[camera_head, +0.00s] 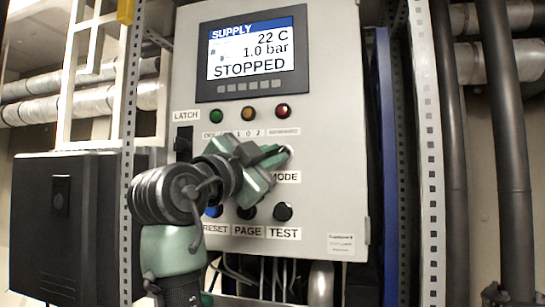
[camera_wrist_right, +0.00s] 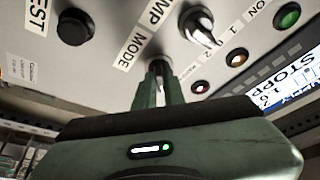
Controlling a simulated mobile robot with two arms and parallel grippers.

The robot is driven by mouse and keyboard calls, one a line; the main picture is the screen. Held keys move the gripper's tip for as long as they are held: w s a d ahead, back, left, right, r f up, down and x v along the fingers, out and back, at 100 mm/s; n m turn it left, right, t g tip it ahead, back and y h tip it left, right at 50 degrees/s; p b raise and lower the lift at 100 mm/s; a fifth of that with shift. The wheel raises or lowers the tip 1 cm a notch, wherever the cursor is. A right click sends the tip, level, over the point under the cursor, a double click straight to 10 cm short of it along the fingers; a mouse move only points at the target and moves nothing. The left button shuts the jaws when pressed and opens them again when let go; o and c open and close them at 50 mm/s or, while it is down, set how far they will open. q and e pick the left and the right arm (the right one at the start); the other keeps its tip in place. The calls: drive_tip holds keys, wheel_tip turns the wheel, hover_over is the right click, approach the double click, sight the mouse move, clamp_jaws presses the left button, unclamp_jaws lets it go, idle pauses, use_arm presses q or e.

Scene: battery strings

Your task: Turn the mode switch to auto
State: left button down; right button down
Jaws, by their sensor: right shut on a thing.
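The grey control panel (camera_head: 330,190) stands upright in front of me. The MODE label (camera_head: 286,177) is at its right side, and it also shows in the wrist view (camera_wrist_right: 130,48). The mode switch (camera_wrist_right: 158,67) sits beside that label. My right gripper (camera_head: 279,160) reaches the panel from the left, and its fingers are closed on the switch; in the wrist view the fingers (camera_wrist_right: 160,82) hide most of the knob. I cannot read which position the switch points to. My left gripper is not in view.
The display (camera_head: 252,54) reads SUPPLY, 22 C, 1.0 bar, STOPPED. Green, amber and red lamps (camera_head: 282,111) sit below it. The pump switch (camera_wrist_right: 201,26) is near my fingers. The black TEST button (camera_head: 283,211) is below. A perforated post (camera_head: 428,150) stands at the right.

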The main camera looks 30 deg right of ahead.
drive_tip(key=c, duration=1.5)
unclamp_jaws()
drive_tip(key=b+v, duration=0.2)
drive_tip(key=v, duration=0.5)
drive_tip(key=shift+s+a+b, duration=0.15)
drive_tip(key=shift+a+b, duration=0.15)
drive_tip(key=shift+b, duration=0.1)
drive_tip(key=shift+f, duration=0.15)
